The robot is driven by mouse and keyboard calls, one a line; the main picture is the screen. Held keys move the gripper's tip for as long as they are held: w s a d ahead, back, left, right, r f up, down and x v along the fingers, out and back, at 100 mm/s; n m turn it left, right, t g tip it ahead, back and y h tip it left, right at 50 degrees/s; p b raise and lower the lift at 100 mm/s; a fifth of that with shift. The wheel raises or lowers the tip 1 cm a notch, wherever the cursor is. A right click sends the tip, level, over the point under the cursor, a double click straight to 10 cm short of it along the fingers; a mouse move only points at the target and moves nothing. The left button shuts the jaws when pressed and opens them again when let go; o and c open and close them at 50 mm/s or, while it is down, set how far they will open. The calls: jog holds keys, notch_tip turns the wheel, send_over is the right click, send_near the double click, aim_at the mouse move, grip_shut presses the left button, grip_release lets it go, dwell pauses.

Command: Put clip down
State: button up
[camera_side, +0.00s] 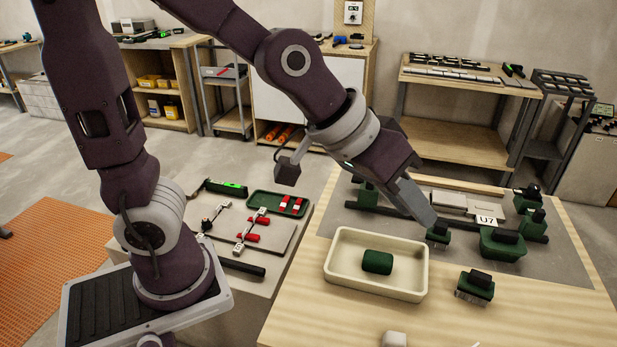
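My gripper (424,212) points down over the grey work mat, right of the cream tray. A small dark green and black piece (438,235), perhaps the clip, is right at the fingertips. I cannot tell whether the fingers hold it or only stand over it, nor whether it touches the mat. The fingers overlap in this view, so their gap is hidden. Light grey tiles (448,200) lie behind the gripper, with a white label marked U7 (486,219) at their right.
The cream tray (341,283) holds a green block (377,262). Green and black blocks stand right (503,243) and in front (475,286). A dark bar (385,211) crosses the mat. A lower table at left carries red pieces (247,237) and a green tray (258,199). The table's front right is clear.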

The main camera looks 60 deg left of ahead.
jog(key=s+a+r+g+y, duration=0.1)
jog(key=s+a+y, duration=0.2)
jog(key=s+a, duration=0.9)
jog(key=s, duration=0.3)
jog(key=shift+s+a+g, duration=0.15)
jog(key=shift+s+g, duration=0.25)
